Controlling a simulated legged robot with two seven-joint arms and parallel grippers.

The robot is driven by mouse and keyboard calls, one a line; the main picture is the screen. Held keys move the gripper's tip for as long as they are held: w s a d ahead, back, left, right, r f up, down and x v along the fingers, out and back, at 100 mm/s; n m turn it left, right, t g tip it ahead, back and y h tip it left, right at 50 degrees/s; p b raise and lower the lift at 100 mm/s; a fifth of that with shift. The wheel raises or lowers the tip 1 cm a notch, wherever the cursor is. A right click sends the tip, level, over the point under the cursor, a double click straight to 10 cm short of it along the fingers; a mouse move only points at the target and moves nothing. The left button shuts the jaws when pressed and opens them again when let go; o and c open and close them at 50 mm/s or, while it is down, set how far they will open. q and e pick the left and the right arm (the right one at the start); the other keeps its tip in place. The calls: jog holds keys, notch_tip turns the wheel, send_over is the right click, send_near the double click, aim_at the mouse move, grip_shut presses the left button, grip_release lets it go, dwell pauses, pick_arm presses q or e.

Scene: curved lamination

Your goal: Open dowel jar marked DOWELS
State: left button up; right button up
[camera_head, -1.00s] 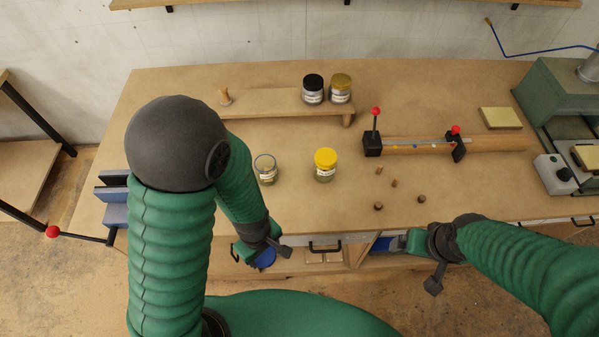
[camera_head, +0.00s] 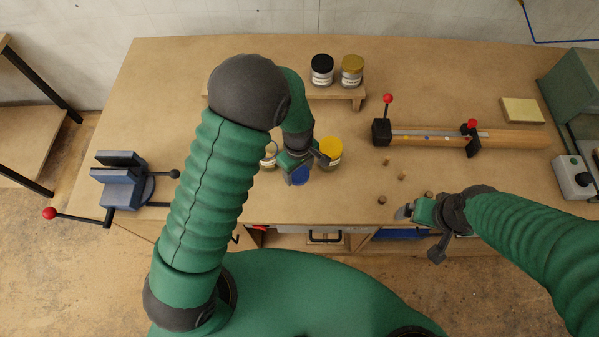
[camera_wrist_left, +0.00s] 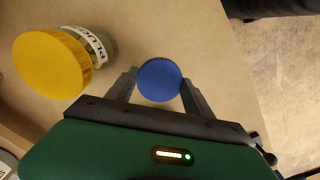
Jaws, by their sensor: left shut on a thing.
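My left gripper (camera_wrist_left: 159,84) is shut on a round blue lid (camera_wrist_left: 160,80), with a finger on each side of it. In the head view the blue lid (camera_head: 300,175) hangs over the bench, just in front of the jars. A clear jar (camera_head: 268,157) without a lid stands left of it, partly hidden by my left wrist; its label is not readable. A yellow-lidded jar (camera_head: 330,152) stands close to the right of my gripper; its label in the wrist view seems to read PLUGS. My right gripper (camera_head: 403,212) is over the bench's front edge; its jaw state is unclear.
A black-lidded jar (camera_head: 322,70) and an ochre-lidded jar (camera_head: 352,71) stand on a low wooden shelf (camera_head: 357,103) behind. Several small dowel pieces (camera_head: 388,163) lie right of centre. A clamp jig (camera_head: 430,137) and a blue vise (camera_head: 122,185) flank the bench.

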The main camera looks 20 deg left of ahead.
aim_at(297, 173)
pick_arm(q)
jog(key=f, duration=0.3)
jog(key=shift+a+f, duration=0.2)
jog(key=shift+a, duration=0.15)
jog(key=shift+d, duration=0.15)
jog(key=o, duration=1.5)
jog(key=shift+d, duration=0.2)
jog(key=shift+o, duration=0.2)
jog(key=shift+a, duration=0.1)
